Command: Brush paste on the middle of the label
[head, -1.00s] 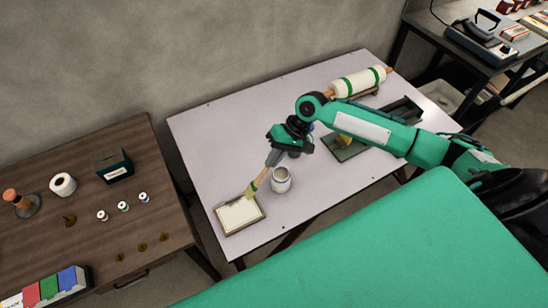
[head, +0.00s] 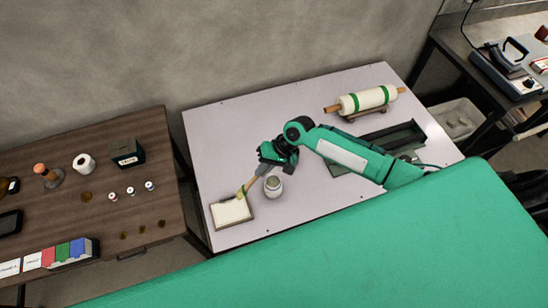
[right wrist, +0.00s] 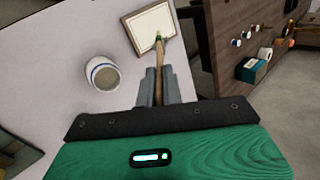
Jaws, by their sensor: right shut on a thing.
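The label (head: 228,213) is a cream sheet in a brown-edged tray at the front left of the pale table; it also shows at the top of the right wrist view (right wrist: 152,27). My right gripper (head: 262,171) is shut on the wooden handle of a brush (head: 250,184). In the right wrist view the brush (right wrist: 159,58) points away from the gripper (right wrist: 158,85), its green-banded head over the label's near edge. Whether the bristles touch the label I cannot tell. A white paste pot (head: 273,190) stands just right of the brush. My left gripper is not in view.
A cloth roll with green bands (head: 368,100) lies on a stand at the table's back right. A dark tray (head: 400,137) lies beyond my right arm. A brown side table (head: 80,200) on the left holds small pots and boxes.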

